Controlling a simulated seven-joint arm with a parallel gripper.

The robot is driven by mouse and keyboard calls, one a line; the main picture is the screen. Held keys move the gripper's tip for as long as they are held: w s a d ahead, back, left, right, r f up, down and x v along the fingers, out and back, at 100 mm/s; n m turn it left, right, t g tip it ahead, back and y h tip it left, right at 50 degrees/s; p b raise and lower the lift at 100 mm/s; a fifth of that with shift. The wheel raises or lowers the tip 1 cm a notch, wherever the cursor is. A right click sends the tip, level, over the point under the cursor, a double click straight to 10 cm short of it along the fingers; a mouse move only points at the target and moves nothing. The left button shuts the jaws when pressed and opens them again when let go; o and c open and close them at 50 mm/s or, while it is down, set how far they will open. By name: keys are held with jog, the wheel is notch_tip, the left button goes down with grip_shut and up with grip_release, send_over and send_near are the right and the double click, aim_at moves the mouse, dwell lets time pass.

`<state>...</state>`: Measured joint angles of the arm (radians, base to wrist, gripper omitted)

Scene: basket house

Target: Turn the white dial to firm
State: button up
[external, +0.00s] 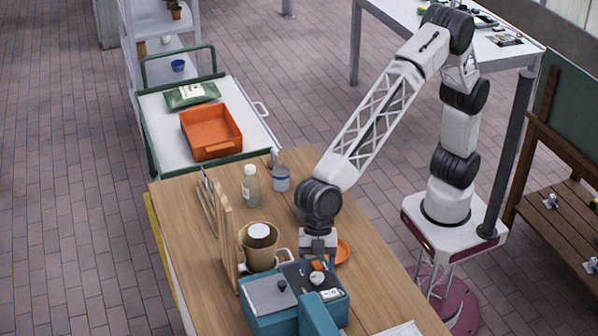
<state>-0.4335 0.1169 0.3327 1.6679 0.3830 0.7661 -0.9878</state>
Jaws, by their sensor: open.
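A teal machine (262,318) stands at the near end of the wooden table, with a grey plate on its left and a dark panel on its right. A small white dial (316,279) sits on the dark panel, with an orange piece just behind it. A small white label (331,294) lies in front of the dial; its writing is too small to read. My gripper (318,265) points down, open, just above and behind the dial. I cannot tell whether its fingers touch anything. The dial's setting is not readable.
A tan pot (254,255) with a white-topped thing in it stands left of my gripper. An orange plate (343,251) lies partly hidden behind the gripper. A bottle (251,186), a clear jar (281,179) and wooden boards (227,228) stand farther back.

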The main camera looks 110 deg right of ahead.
aim_at(317, 280)
jog(key=shift+x, duration=1.05)
jog(key=c, duration=0.9)
jog(key=shift+m, duration=0.5)
jog(key=m+t, duration=0.1)
jog(key=m, duration=0.2)
jog(key=m+t+h, duration=0.1)
jog(key=m, duration=0.1)
jog(key=shift+s+a+m+h, duration=0.15)
jog(key=shift+m+h, duration=0.15)
jog(key=shift+m, duration=0.1)
jog(key=shift+a+m+t+h, duration=0.15)
jog(key=shift+m+h, duration=0.45)
jog(key=shift+m, duration=1.1)
jog(key=shift+m+t+h, duration=0.25)
jog(key=shift+m+h, duration=0.35)
jog(key=shift+m, duration=1.1)
